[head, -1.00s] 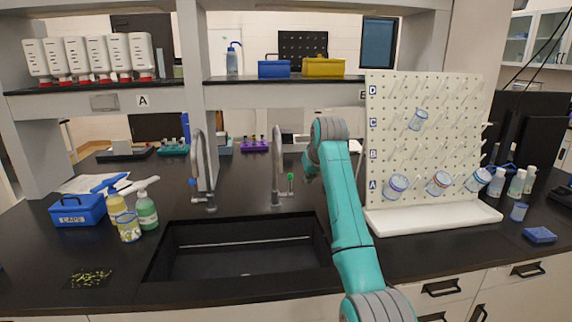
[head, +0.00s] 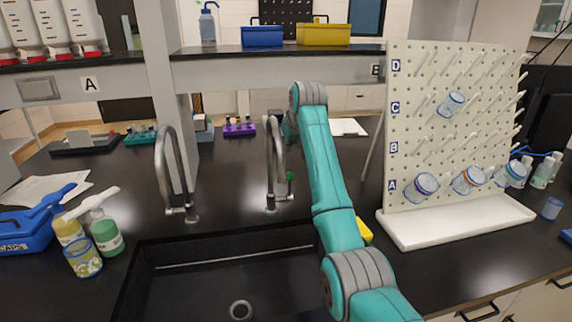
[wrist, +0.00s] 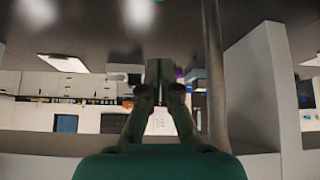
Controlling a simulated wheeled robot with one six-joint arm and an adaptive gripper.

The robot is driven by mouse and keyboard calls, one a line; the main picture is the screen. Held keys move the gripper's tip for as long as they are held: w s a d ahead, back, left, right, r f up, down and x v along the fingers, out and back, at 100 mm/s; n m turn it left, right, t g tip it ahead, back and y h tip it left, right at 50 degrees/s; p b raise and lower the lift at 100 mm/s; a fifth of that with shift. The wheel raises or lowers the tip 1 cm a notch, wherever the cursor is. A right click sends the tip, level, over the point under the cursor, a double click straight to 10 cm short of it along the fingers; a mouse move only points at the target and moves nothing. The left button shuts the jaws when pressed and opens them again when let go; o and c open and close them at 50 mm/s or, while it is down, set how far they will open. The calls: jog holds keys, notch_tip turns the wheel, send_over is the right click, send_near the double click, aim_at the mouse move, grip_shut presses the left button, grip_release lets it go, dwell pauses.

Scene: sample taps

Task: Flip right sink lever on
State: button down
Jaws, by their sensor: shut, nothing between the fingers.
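The right sink tap (head: 270,165) is a grey gooseneck behind the sink. Its small green-tipped lever (head: 290,177) is on the right side of its base, just left of my arm. In the head view my arm reaches up and back past the tap's right side, and my gripper's fingers are hidden or too dark to make out. In the wrist view my gripper (wrist: 161,68) is shut and empty. A grey upright pipe (wrist: 215,80), probably the tap, stands close to the right of the fingers. The lever cannot be made out there.
The left tap (head: 172,165) stands behind the black sink (head: 200,275). A pegboard (head: 440,130) with containers is close right of my arm. A yellow object (head: 364,229) shows partly behind my arm. Bottles (head: 105,232) stand at left. A shelf (head: 270,72) crosses above the bench.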

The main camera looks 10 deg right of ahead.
aim_at(288, 173)
jog(key=shift+f, duration=0.1)
jog(key=x, duration=1)
jog(key=shift+s+d+f, duration=0.1)
jog(key=shift+s+f, duration=0.1)
jog(key=shift+s, duration=0.45)
jog(key=shift+s+d+f, duration=0.15)
jog(key=shift+s+f, duration=0.05)
jog(key=shift+s, duration=0.45)
jog(key=shift+s+d+f, duration=0.1)
jog(key=shift+s+f, duration=0.05)
jog(key=shift+s, duration=0.55)
